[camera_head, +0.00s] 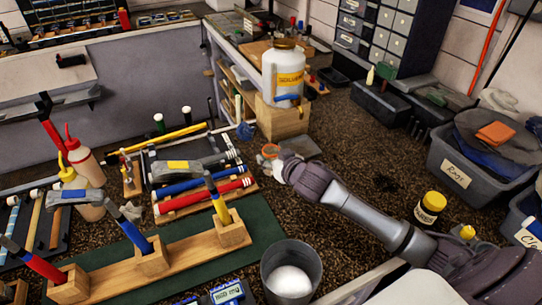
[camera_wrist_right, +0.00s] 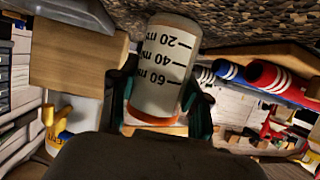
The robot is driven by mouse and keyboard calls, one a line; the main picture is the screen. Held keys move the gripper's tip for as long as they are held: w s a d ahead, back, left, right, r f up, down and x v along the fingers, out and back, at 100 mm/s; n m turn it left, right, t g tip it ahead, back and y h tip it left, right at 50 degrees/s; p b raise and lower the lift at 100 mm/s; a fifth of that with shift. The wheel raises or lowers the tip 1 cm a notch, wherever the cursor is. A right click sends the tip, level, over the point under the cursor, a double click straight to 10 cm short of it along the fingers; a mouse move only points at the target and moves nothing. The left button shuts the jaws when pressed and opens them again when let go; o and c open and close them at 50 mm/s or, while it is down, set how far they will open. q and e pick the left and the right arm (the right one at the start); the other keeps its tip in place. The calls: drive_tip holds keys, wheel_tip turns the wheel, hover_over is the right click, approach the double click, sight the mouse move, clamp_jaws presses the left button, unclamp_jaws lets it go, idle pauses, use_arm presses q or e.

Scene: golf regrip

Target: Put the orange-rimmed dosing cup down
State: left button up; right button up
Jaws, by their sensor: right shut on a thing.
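The orange-rimmed dosing cup (camera_head: 270,149) is a small clear cup at the end of my right arm, low over the dark speckled bench top. In the right wrist view the cup (camera_wrist_right: 166,62) shows black volume marks and an orange rim. My right gripper (camera_head: 276,162) is shut on it; in the wrist view its teal fingers (camera_wrist_right: 160,103) sit on both sides of the cup. That view looks upside down, with the speckled surface at the top, close to the cup's base. I cannot tell whether the base touches it. My left gripper is not in view.
A wooden block (camera_head: 282,120) bearing a large sealant jar (camera_head: 284,72) stands just behind the cup. A rack of coloured grips (camera_head: 205,190) lies left. A grey cup with white contents (camera_head: 291,275) stands in front. A yellow jar (camera_head: 430,207) and rag bin (camera_head: 460,172) are right.

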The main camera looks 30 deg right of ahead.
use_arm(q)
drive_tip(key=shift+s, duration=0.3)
use_arm(e)
drive_tip(key=o, duration=1.2)
drive_tip(key=shift+f, duration=0.1)
drive_tip(key=shift+c, duration=0.2)
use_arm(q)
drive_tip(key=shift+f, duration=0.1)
use_arm(e)
drive_tip(key=shift+r, duration=0.2)
drive_tip(key=shift+s, duration=0.35)
use_arm(q)
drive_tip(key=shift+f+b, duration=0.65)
drive_tip(key=shift+b, duration=0.1)
use_arm(e)
drive_tip(key=v, duration=1.1)
drive_tip(key=shift+s+r, duration=0.1)
drive_tip(key=shift+s, duration=0.05)
